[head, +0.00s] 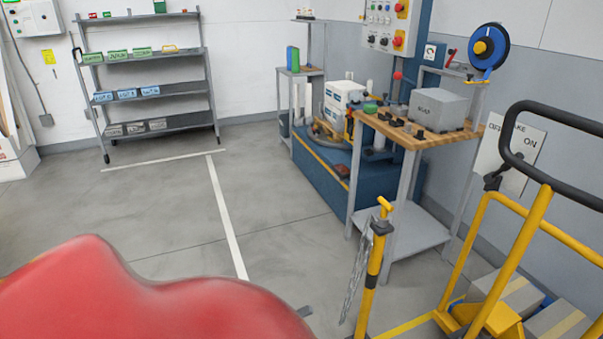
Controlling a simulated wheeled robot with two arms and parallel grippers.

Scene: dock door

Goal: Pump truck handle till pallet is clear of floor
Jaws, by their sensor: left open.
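The truck handle, a black loop (512,150) on a yellow shaft (520,245), rises at the right edge, tilted to the right. Its lower end meets a yellow truck body (490,322) with a yellow tube frame around it. Taped cardboard boxes (500,292) sit behind the shaft. I cannot see the pallet clearly, nor its gap to the floor. My right gripper is out of view.
A yellow post (375,265) with a hanging chain (355,275) stands left of the truck. Behind it are a wood-topped bench (415,138) and a blue platform (320,180). A shelf rack (150,92) stands at the back left. The left floor is open.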

